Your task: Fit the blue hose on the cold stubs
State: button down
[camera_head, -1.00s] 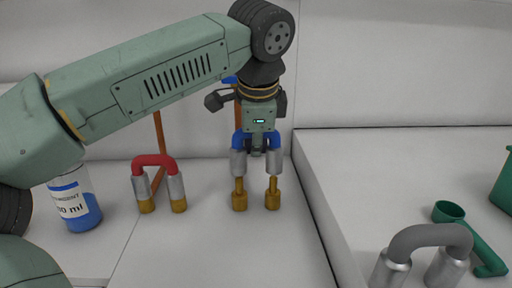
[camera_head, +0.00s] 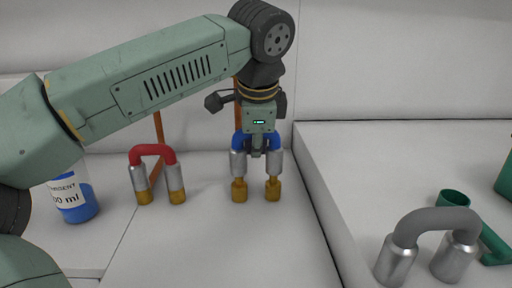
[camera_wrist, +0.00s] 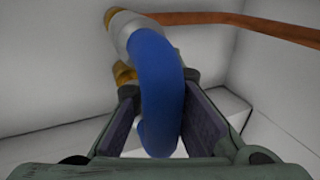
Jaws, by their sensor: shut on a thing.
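My gripper (camera_head: 257,145) points down and is shut on the middle of the blue hose (camera_head: 240,140), a U-shaped bend with a silver collar on each end. The hose is upright, its ends down, over the two brass cold stubs (camera_head: 239,191) (camera_head: 273,189). Each collar's lower end meets the narrow top of its stub; how deep they sit is not clear. In the wrist view, the blue hose (camera_wrist: 155,70) runs between both fingers. One silver collar (camera_wrist: 122,28) shows past it, with brass (camera_wrist: 124,73) partly hidden behind the hose.
A red hose (camera_head: 153,150) stands on brass stubs to the left. A bottle of blue liquid (camera_head: 72,198) is farther left. A grey hose (camera_head: 437,222) and green scoop (camera_head: 454,199) are on the right surface. Orange pipes (camera_head: 158,130) run up behind.

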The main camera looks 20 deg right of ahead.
jog(key=shift+f+b, duration=1.1)
jog(key=shift+f, duration=0.25)
jog(key=c, duration=1.6)
grip_release()
jog(key=shift+r, duration=0.15)
jog(key=v, duration=0.7)
jog(key=shift+r, duration=0.15)
jog(key=shift+s, duration=0.1)
